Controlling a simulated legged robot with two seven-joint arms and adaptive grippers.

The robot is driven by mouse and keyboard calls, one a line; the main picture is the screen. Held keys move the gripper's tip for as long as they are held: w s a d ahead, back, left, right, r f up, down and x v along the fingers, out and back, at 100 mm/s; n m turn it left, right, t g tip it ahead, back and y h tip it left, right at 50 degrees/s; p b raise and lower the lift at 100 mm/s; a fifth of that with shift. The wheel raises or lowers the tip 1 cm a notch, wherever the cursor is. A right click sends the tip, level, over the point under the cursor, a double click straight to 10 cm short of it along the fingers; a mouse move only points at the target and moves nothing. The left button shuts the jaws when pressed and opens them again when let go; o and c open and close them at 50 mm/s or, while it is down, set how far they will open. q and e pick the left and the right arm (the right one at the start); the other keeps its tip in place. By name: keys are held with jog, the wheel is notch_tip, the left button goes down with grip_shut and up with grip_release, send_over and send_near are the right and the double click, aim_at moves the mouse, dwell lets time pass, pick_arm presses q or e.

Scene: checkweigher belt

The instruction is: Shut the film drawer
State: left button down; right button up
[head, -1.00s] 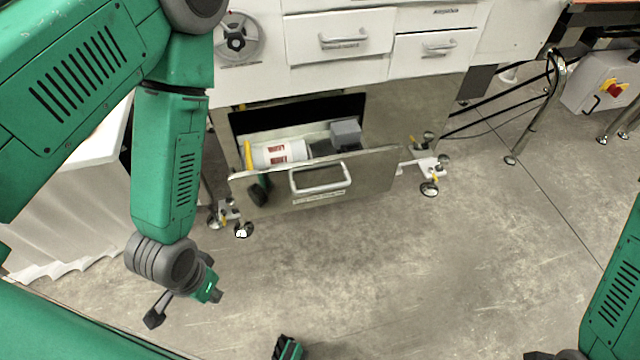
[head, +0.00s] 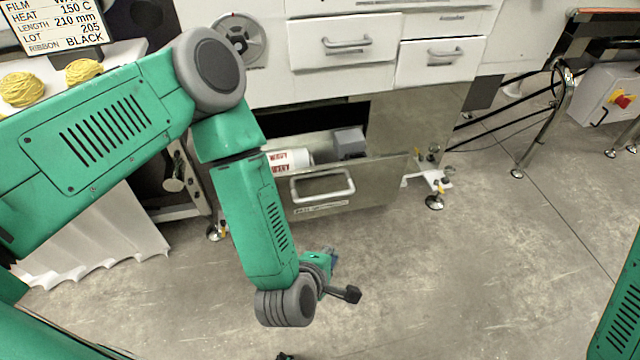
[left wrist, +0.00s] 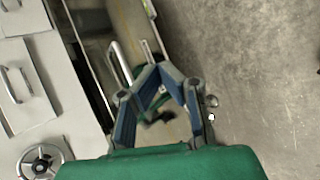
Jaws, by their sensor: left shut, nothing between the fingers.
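The film drawer is the open lowest drawer with a shiny metal front (head: 385,177) and a pale bar handle (head: 322,186). My arm hides the drawer's left end.
Two shut white drawers (head: 345,42) (head: 440,58) are above. The cabinet stands on levelling feet (head: 434,202). Bare floor (head: 470,290) lies open in front and to the right.

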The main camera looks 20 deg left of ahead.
pick_arm(q)
jog(key=w+d+r+n+t+y+b, duration=0.1)
jog(key=w+n+t+y+b, duration=0.15)
jog(key=w+n, duration=0.55)
jog(key=n+y+b, duration=0.5)
jog(key=n+y, duration=0.2)
jog(key=n, duration=0.8)
send_near(318, 172)
jog(key=x, duration=0.6)
jog(key=shift+a+f, duration=0.1)
jog(key=shift+f, duration=0.3)
jog(key=shift+w+a+b, duration=0.3)
jog(key=shift+w+a, duration=0.05)
jog(key=shift+w, duration=0.25)
pick_arm(e)
notch_tip(318, 172, down, 9)
jog(key=shift+r, duration=0.15)
pick_arm(q)
jog(key=shift+r, duration=0.1)
